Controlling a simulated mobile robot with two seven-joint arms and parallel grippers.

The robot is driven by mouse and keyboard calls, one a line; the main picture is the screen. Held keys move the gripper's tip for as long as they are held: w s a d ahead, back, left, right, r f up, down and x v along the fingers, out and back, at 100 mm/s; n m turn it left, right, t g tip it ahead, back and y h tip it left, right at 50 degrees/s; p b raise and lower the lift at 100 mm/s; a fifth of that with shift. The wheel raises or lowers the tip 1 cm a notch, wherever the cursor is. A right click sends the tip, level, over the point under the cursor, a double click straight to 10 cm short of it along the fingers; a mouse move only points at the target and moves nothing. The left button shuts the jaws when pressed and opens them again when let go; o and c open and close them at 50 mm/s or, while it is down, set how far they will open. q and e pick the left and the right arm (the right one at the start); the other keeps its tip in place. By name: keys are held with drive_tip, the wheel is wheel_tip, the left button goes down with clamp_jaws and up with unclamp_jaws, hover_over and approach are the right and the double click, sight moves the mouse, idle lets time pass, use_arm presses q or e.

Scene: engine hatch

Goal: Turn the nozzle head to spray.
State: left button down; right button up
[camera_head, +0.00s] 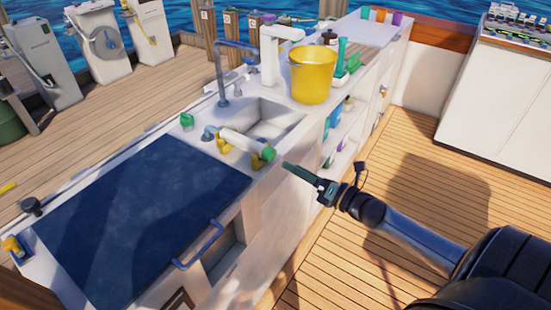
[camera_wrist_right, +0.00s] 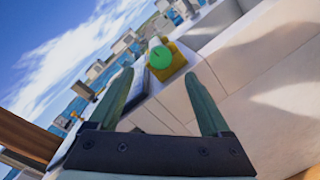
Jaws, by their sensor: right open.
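A white cylindrical nozzle (camera_head: 240,144) lies on its side in yellow holders (camera_head: 226,140) on the white counter, in front of the sink. Its round green head (camera_head: 268,153) points toward my right gripper, past the counter's edge. My right gripper (camera_head: 286,166) is just right of and slightly below the green head in the head view, apart from it. In the right wrist view, the gripper (camera_wrist_right: 158,76) is open and empty, and the green head (camera_wrist_right: 160,57) shows between and beyond its two fingers. A mark on the head's face is too small to read. My left gripper is not in view.
A dark blue hatch (camera_head: 140,220) with a blue handle (camera_head: 200,245) covers the counter's near end. A yellow bucket (camera_head: 312,75) stands beyond the sink (camera_head: 265,120). Open shelves (camera_head: 345,130) line the counter's side. The wooden deck (camera_head: 400,150) on the right is clear.

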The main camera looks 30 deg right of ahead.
sight(272, 156)
drive_tip(key=shift+x, duration=3.8)
drive_tip(key=shift+c, duration=0.4)
clamp_jaws()
